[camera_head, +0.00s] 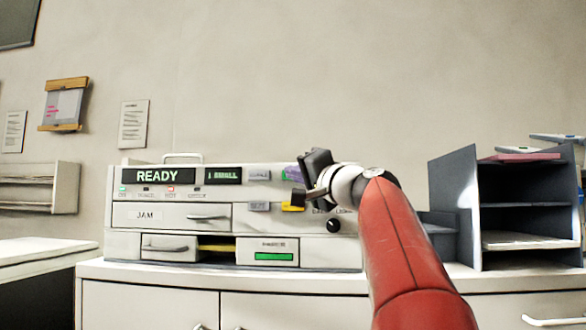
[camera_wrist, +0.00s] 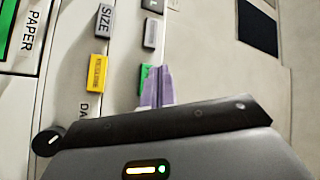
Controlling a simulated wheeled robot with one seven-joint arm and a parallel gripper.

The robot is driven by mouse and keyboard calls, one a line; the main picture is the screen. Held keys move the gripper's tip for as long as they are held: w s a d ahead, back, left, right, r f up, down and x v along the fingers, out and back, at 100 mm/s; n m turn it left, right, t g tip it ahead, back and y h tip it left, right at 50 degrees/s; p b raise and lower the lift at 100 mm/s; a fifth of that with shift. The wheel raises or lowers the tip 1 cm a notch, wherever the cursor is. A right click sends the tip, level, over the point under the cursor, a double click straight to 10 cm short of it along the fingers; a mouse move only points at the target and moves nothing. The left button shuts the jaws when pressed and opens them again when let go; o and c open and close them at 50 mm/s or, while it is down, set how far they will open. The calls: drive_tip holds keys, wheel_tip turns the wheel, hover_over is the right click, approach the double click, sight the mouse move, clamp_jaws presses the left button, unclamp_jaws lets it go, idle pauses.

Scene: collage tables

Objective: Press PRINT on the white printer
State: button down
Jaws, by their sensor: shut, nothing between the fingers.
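The white printer (camera_head: 165,217) stands on the cabinet top; its display (camera_head: 158,176) reads READY. My gripper (camera_head: 292,174) is in front of the printer's upper right part, its purple fingers shut and empty. In the wrist view my gripper (camera_wrist: 157,82) points at the panel, with its fingertips over part of a green button (camera_wrist: 146,74). I cannot read that button's label, nor tell whether the fingertips touch it. A grey SIZE button (camera_wrist: 105,20), a yellow button (camera_wrist: 97,72) and another grey button (camera_wrist: 151,33) are close by.
A black knob (camera_head: 333,226) is below my gripper. The printer has a JAM drawer (camera_head: 165,216) and a green PAPER indicator (camera_head: 273,256). A dark shelf organizer (camera_head: 456,200) stands at the right on the white cabinet (camera_head: 150,303). The wall above the printer is clear.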

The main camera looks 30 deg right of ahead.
drive_tip(key=shift+w+d, duration=0.5)
drive_tip(key=shift+w, duration=0.35)
drive_tip(key=shift+w+d, duration=0.1)
drive_tip(key=shift+w, duration=0.05)
idle(1.4)
drive_tip(key=shift+w+d+p, duration=0.15)
drive_tip(key=shift+w+p, duration=0.05)
drive_tip(key=shift+p, duration=0.1)
drive_tip(key=shift+w+d, duration=0.25)
drive_tip(key=shift+w, duration=0.1)
idle(0.7)
drive_tip(key=shift+s, duration=0.1)
drive_tip(key=shift+s+a+b, duration=0.4)
drive_tip(key=shift+s+a, duration=0.1)
drive_tip(key=shift+s, duration=0.1)
drive_tip(key=shift+f, duration=0.1)
